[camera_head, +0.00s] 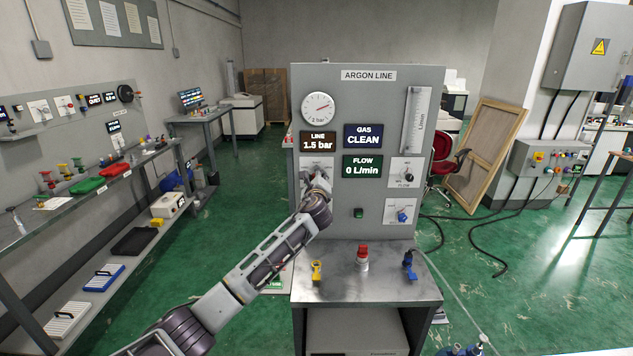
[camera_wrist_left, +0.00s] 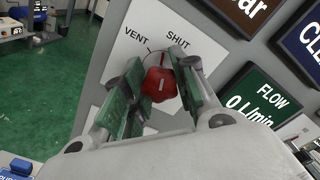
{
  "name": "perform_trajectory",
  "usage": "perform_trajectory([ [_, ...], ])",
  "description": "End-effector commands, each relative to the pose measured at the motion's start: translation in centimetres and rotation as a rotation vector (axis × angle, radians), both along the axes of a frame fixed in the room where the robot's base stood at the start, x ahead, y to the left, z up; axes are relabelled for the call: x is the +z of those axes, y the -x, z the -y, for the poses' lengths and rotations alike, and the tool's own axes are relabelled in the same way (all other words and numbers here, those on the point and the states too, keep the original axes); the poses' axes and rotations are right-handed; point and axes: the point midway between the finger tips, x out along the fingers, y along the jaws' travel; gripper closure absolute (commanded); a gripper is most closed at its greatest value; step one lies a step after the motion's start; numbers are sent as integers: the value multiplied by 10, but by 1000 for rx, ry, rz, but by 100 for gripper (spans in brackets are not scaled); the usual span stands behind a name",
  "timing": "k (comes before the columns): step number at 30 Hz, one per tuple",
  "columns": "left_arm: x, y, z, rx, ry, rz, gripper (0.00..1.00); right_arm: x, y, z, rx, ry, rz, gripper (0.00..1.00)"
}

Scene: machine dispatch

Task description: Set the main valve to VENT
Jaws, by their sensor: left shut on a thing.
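The main valve is a red knob (camera_wrist_left: 160,85) on a white plate (camera_head: 317,161) at the left of the ARGON LINE panel (camera_head: 397,135). In the left wrist view the plate shows the words VENT and SHUT; other positions are hidden by my gripper. A red pointer rises from the knob between the two words; I cannot tell exactly which it lines up with. My left gripper (camera_head: 319,179) is at the valve, its green-padded fingers (camera_wrist_left: 158,92) on both sides of the knob, shut on it. My right gripper is not in view.
Displays read line 1.5 bar, gas CLEAN (camera_head: 363,136) and flow 0 L/min (camera_head: 362,166). A FLOW knob (camera_head: 408,173) and a blue knob (camera_head: 403,216) are at the right. A steel shelf (camera_head: 390,287) below bears yellow, red and blue items.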

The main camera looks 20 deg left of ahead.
Motion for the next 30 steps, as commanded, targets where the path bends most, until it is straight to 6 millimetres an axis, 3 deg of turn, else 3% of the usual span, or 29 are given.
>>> perform_trajectory([
  [18, -3, 0, 0, 2, 530, 152, 96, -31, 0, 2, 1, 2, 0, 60],
  [30, -2, 0, -1, 2, 672, 192, 96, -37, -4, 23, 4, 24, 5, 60],
])
